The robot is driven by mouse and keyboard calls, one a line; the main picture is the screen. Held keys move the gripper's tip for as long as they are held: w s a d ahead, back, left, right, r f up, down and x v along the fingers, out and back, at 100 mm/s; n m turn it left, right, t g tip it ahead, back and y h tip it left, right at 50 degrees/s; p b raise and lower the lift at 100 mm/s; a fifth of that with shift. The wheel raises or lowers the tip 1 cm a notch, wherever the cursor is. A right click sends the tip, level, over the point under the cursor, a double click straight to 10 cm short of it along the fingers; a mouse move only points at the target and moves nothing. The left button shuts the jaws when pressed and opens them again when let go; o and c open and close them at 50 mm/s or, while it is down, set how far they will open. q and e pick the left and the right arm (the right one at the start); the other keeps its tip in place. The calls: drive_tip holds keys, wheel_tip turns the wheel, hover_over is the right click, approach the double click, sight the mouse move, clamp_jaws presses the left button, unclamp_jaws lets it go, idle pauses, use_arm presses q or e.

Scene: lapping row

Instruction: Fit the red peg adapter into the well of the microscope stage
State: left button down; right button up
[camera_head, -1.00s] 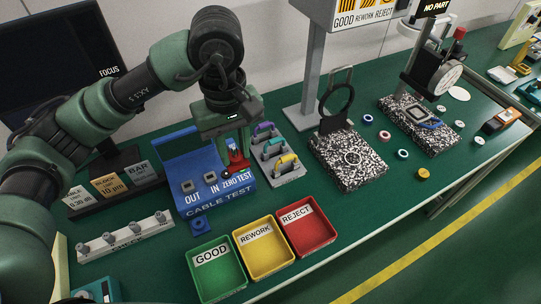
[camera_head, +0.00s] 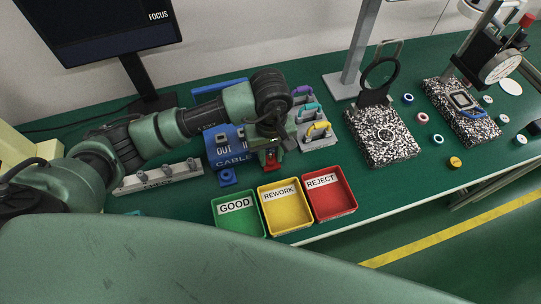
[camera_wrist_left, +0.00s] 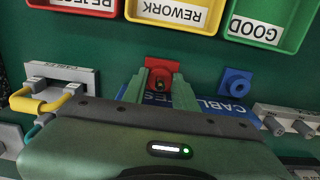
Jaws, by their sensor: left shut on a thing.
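My left gripper (camera_head: 270,156) is shut on the red peg adapter (camera_head: 270,164), in front of the blue cable test box and behind the trays. In the left wrist view, the adapter's red square plate (camera_wrist_left: 163,66) shows beyond the finger ends, with a dark round part between the fingers; the fingers hide the rest. Two speckled blocks stand at the right: one with a ring mark on top (camera_head: 378,151) and an upright black loop, one with a blue-edged square frame (camera_head: 463,100) under a dial gauge. I cannot tell which is the microscope stage. My right gripper is out of view.
Green (camera_head: 239,229), yellow (camera_head: 285,226) and red (camera_head: 331,208) trays stand in front of the gripper. A blue square piece (camera_head: 227,177) lies to its left. A rack with coloured clips (camera_head: 318,142) is close on the right. Small rings and a yellow knob (camera_head: 455,162) lie among the speckled blocks.

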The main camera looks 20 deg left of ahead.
use_arm(q)
drive_tip(key=shift+f, duration=0.75)
drive_tip(key=shift+f, duration=0.2)
drive_tip(key=c, duration=1.1)
unclamp_jaws()
drive_tip(key=shift+r, duration=0.1)
